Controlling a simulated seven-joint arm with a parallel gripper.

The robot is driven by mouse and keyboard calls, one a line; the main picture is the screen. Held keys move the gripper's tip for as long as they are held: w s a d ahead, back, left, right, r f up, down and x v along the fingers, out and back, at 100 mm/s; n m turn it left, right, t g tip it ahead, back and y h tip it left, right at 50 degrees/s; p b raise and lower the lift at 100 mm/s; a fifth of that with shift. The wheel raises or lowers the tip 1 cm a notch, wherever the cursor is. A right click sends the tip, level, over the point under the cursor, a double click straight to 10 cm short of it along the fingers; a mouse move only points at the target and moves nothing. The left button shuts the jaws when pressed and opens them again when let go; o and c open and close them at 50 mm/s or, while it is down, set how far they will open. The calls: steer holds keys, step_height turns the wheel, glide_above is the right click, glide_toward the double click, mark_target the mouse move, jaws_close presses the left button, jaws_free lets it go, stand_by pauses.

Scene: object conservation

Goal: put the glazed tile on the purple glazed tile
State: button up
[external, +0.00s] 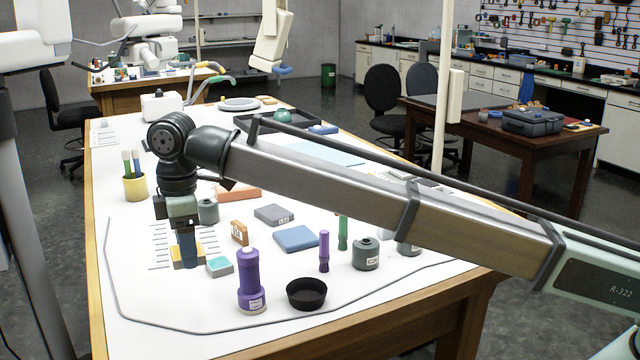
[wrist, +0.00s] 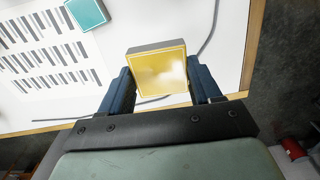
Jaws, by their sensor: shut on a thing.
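My gripper (external: 187,258) is at the left part of the white table, pointing down, beside the sheet of printed bars. In the wrist view my gripper (wrist: 160,88) has its two dark blue fingers on either side of a yellow glazed tile (wrist: 158,74) with grey sides, and is shut on it. The yellow tile is partly hidden by the fingers in the external view. A teal glazed tile (external: 220,265) lies just right of the gripper; it also shows at the top of the wrist view (wrist: 87,13). I cannot make out a purple glazed tile.
A purple bottle (external: 250,283) and a black bowl (external: 306,294) stand at the front right.

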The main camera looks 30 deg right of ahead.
steer(key=w+d+m, duration=0.4)
steer(key=w+d, duration=1.7)
steer(key=w, duration=0.1)
steer(key=w+d+r+m, duration=0.1)
steer(key=w+d, duration=0.5)
steer(key=d, duration=0.6)
steer(key=w+d+r, duration=0.1)
steer(key=w+d, duration=0.5)
steer(key=d, duration=0.7)
steer(key=shift+s+a+f+n, duration=0.1)
steer(key=shift+f+n, duration=1.4)
steer(key=shift+f, duration=0.95)
steer(key=shift+s+a+f+n, duration=0.1)
steer(key=shift+f+n, duration=1.4)
steer(key=shift+f, duration=0.9)
steer(key=shift+f, duration=0.15)
steer(key=o, duration=1.1)
steer(key=shift+o, duration=0.2)
